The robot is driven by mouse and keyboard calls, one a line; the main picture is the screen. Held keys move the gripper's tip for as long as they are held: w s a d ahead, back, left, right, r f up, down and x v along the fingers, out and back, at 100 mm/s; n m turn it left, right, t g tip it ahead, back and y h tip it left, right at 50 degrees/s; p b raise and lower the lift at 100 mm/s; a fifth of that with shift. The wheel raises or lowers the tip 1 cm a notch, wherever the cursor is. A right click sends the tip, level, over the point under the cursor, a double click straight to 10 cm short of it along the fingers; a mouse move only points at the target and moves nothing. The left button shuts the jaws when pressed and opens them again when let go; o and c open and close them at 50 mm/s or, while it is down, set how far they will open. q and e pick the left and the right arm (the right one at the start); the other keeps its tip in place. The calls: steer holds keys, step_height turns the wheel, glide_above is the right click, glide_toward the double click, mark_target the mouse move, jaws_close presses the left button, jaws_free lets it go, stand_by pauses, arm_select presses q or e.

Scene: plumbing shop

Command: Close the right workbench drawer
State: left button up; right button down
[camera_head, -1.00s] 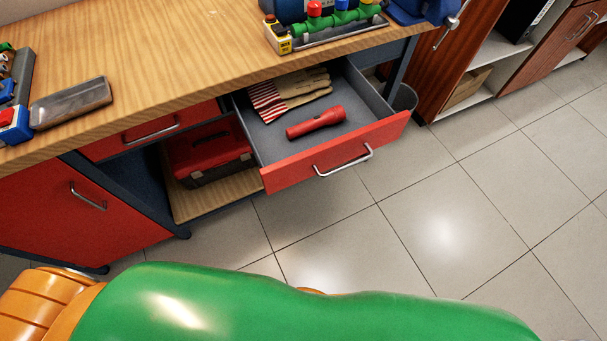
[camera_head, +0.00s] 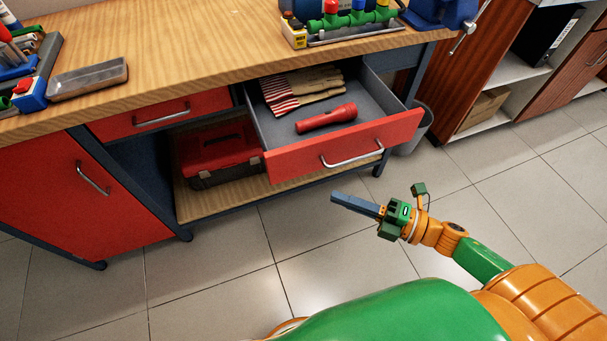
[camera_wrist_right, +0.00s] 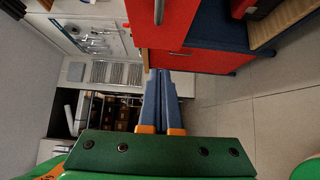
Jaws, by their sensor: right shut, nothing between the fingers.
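The right workbench drawer (camera_head: 393,133) is pulled out, with a red front and a silver bar handle (camera_head: 352,154). A red flashlight (camera_head: 326,119) and striped gloves (camera_head: 302,91) lie inside it. My right gripper (camera_head: 334,198) is shut and empty, in front of the drawer and below its handle in the head view, apart from it. In the right wrist view its blue-grey fingers (camera_wrist_right: 161,102) are together, with a red front (camera_wrist_right: 162,25) above them. My left gripper is not in view.
The wooden worktop (camera_head: 190,62) carries tools and a pipe assembly (camera_head: 345,18). A red toolbox (camera_head: 217,155) sits on the shelf below. A grey bin (camera_head: 417,133) stands right of the bench. Tiled floor in front is clear.

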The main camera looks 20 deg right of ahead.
mark_target(292, 168)
steer(key=w+a, duration=0.1)
steer(key=w, duration=0.1)
steer(key=w+a, duration=0.2)
steer(key=w, duration=0.1)
steer(key=w+a, duration=0.2)
steer(key=shift+w, duration=0.55)
steer(key=shift+w, duration=0.1)
